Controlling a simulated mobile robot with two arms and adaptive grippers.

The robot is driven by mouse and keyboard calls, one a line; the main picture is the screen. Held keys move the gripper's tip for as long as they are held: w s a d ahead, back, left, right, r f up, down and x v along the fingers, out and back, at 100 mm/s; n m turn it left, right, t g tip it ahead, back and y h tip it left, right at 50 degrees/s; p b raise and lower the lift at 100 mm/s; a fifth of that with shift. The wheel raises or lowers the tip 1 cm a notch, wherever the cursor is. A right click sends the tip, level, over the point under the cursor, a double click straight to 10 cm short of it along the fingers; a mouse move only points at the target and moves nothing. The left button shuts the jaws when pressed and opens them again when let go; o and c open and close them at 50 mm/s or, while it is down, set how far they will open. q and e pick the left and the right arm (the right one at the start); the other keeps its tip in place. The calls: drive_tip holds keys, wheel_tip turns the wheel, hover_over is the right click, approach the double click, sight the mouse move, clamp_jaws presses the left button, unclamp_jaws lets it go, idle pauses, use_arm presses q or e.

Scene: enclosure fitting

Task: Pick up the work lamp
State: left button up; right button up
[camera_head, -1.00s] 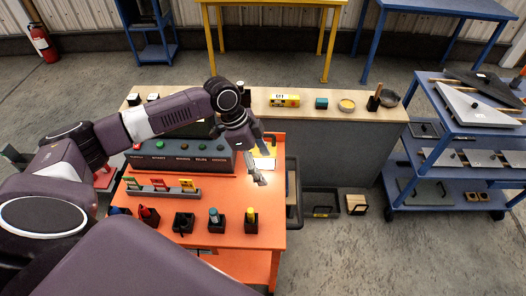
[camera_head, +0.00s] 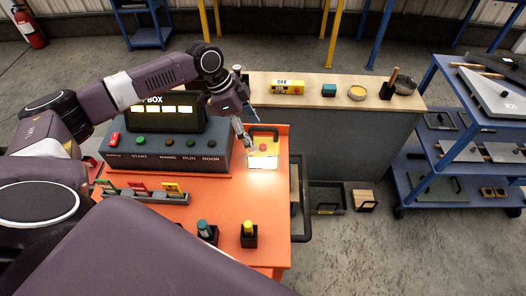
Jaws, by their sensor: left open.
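The work lamp (camera_head: 263,145) is most likely the small yellow unit with a red button, a black handle (camera_head: 264,129) and a glowing white panel (camera_head: 262,162). It stands at the back right of the orange table top. My left gripper (camera_head: 252,134) is open and empty, just left of the lamp's upper part in the picture. One finger points toward the handle and the other toward the yellow body. I cannot tell whether either touches. My right gripper is not in view.
A dark control box (camera_head: 170,150) with a lit display and several buttons stands left of the lamp. Coloured tags sit in a grey rack (camera_head: 145,195) in front. A wooden-topped bench (camera_head: 310,90) stands behind, and a blue shelf cart (camera_head: 450,150) at right.

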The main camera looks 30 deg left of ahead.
sight(260, 144)
use_arm(q)
drive_tip(key=shift+w+f, duration=0.2)
drive_tip(key=shift+f, duration=0.25)
drive_tip(key=shift+w+f, duration=0.1)
drive_tip(key=shift+f, duration=0.15)
drive_tip(key=p+x, duration=0.1)
drive_tip(key=x, duration=0.1)
drive_tip(key=p+x, duration=0.1)
drive_tip(key=x, duration=0.1)
drive_tip(key=s+d+p+x, duration=0.1)
drive_tip(key=x, duration=0.1)
drive_tip(key=shift+w+d+f, duration=0.1)
drive_tip(key=shift+f, duration=0.2)
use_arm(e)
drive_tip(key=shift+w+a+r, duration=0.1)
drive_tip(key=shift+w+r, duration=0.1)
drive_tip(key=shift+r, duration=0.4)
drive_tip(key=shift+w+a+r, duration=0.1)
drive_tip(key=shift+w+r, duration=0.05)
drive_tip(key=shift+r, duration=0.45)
use_arm(q)
drive_tip(key=shift+c, duration=0.6)
drive_tip(key=c, duration=1.8)
drive_tip(key=shift+w+r, duration=0.1)
drive_tip(key=shift+r, duration=0.05)
clamp_jaws()
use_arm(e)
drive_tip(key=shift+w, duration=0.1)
